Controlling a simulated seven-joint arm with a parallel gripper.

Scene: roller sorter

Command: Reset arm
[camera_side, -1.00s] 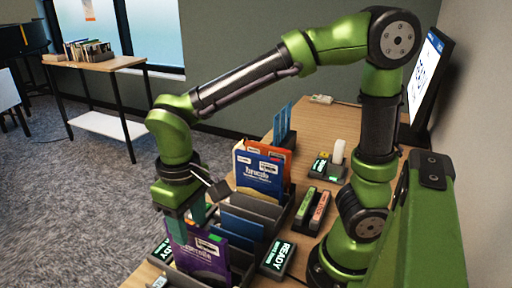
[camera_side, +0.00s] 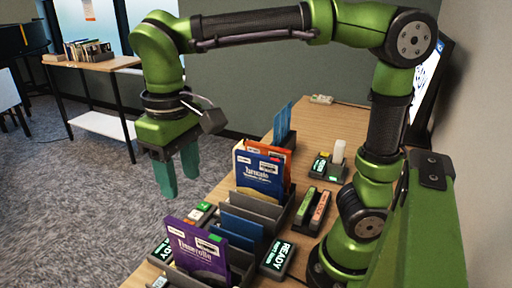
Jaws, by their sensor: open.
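My gripper (camera_side: 178,178) hangs at centre left with its two teal fingers pointing down. The fingers are parted and nothing shows between them. It is above and behind a purple packet (camera_side: 196,252), clear of it. The purple packet stands tilted in the front part of a dark sorter rack (camera_side: 262,209). A larger blue packet (camera_side: 258,175) and an orange packet (camera_side: 270,152) stand farther back in the rack.
Display boxes reading READY (camera_side: 277,256) stand beside the rack. Green and red sticks (camera_side: 313,208) lie in a holder to the right. A white cylinder (camera_side: 338,151) stands farther back. A monitor (camera_side: 430,80) is at the right. The space around my gripper is clear.

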